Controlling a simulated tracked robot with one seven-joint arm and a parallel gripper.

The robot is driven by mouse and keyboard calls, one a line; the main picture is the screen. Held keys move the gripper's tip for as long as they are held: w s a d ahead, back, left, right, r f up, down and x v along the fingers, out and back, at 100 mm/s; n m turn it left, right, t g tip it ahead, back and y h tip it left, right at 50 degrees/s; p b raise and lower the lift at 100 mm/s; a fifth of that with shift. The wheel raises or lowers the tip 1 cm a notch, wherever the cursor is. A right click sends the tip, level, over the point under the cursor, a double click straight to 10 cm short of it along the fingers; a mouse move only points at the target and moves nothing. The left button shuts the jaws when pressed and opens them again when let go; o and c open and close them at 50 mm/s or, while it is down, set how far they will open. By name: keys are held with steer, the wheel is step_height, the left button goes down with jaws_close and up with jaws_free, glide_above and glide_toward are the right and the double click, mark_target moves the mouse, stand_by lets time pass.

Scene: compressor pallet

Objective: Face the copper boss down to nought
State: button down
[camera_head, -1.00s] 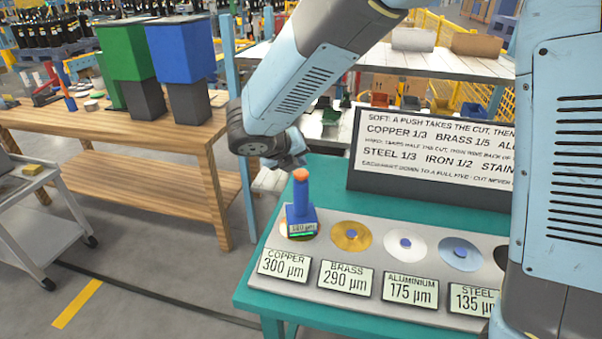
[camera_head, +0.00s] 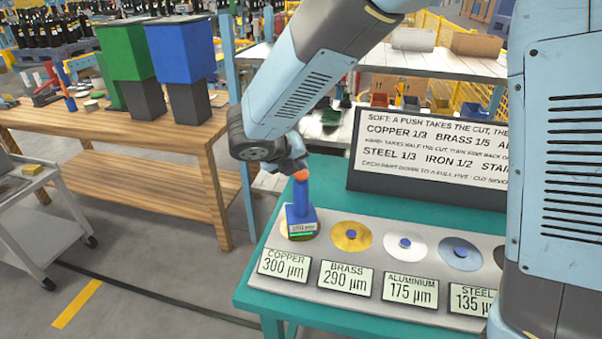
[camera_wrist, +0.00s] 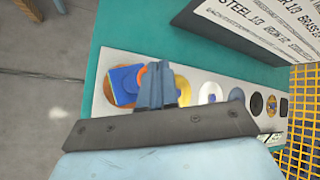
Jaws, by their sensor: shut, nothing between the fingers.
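A blue facing tool (camera_head: 301,211) with an orange top stands upright over the copper disc (camera_head: 283,232) at the left end of the grey plate. It hides most of the disc and any boss under it. A small green readout on its base is too small to read surely. The copper label (camera_head: 284,265) reads 300 µm. My gripper (camera_head: 297,167) is shut and empty, right at the orange top; I cannot tell whether it touches. In the wrist view my closed fingers (camera_wrist: 158,84) overlap the tool (camera_wrist: 124,84) and its orange top.
Brass (camera_head: 350,237), aluminium (camera_head: 405,245) and steel (camera_head: 460,254) discs follow to the right, labelled 290, 175 and 135 µm. A rule board (camera_head: 435,150) stands behind, listing copper 1/3. A wooden bench (camera_head: 120,135) is at the left.

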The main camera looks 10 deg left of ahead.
mark_target(298, 174)
steer(key=shift+f, duration=0.6)
stand_by(0.7)
steer(key=shift+r, duration=1.15)
steer(key=shift+r, duration=2.5)
